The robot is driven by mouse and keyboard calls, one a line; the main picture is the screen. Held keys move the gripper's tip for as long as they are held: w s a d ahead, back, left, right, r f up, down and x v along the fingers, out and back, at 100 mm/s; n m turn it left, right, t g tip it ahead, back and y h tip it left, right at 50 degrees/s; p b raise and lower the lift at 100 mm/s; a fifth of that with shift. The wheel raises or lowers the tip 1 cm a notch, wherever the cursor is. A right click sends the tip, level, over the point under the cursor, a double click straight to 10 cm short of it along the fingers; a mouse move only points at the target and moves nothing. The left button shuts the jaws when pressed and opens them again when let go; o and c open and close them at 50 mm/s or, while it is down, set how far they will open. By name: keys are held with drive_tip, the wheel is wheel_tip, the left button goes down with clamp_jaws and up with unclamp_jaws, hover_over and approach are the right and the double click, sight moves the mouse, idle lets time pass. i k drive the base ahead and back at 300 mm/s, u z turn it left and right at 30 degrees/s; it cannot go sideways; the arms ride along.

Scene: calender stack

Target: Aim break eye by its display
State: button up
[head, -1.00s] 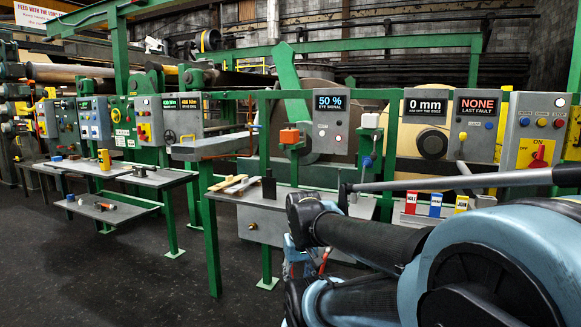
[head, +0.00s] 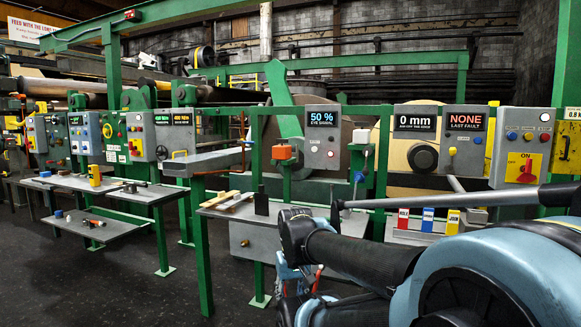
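The eye display (head: 323,117) reads "50 % EYE SIGNAL" in blue digits on the front of a grey box on the green frame. Left of it, an orange head (head: 282,152) sits on a green post. Right of it, a white head (head: 360,136) stands on another green post with a blue knob (head: 359,177) below. These two heads look like the break eye's parts, but I cannot tell which one turns. My arm crosses the lower right foreground, apart from them in the picture. I cannot make out my gripper's fingers.
A grey bench (head: 228,212) holds wooden strips (head: 234,201) and a dark upright block (head: 261,203). Panels reading "0 mm" (head: 414,118) and "NONE, LAST FAULT" (head: 466,118) hang to the right. A grey bar (head: 450,199) crosses above my arm. Dark floor (head: 110,280) is open at lower left.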

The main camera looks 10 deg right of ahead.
sight(281, 151)
drive_tip(key=u, duration=0.05)
drive_tip(key=k, duration=1.1)
drive_tip(key=z, duration=0.5)
drive_tip(key=i, duration=1.8)
drive_tip(key=u, duration=0.45)
